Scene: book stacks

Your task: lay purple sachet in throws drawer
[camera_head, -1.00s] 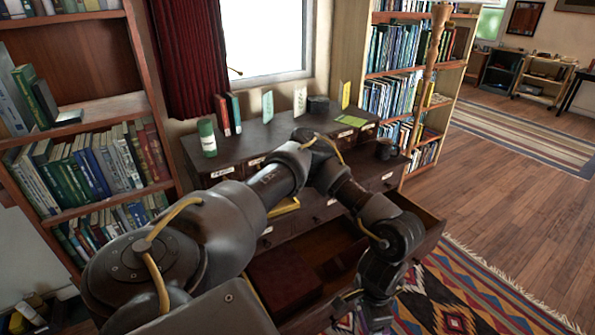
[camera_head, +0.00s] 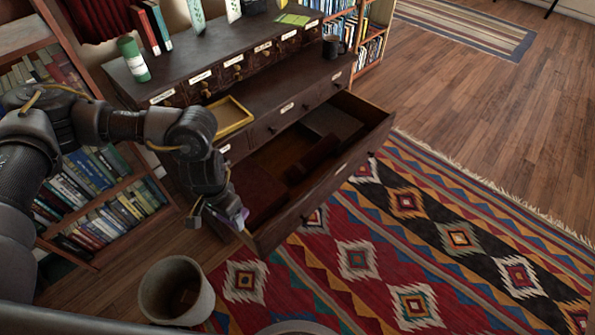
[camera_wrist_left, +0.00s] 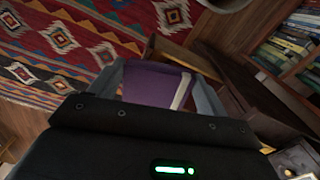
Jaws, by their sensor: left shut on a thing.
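My left gripper (camera_head: 215,213) is shut on the purple sachet (camera_head: 238,217), at the near left corner of the open drawer (camera_head: 318,196). In the left wrist view the purple sachet (camera_wrist_left: 158,85) sits between the two fingers, with a pale strip along one side. The open drawer is the long lower one of the dark cabinet. It holds a dark red folded item (camera_head: 258,190), a brown-red item (camera_head: 314,158) and a grey flat item (camera_head: 333,122). I cannot read its label. My right gripper is not in view.
A small yellow-edged tray (camera_head: 231,116) sits on the cabinet's ledge above the drawer. A green-white canister (camera_head: 133,60) and books stand on top. A pale bin (camera_head: 176,292) stands on the floor below my left gripper. A patterned rug (camera_head: 400,240) lies before the drawer.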

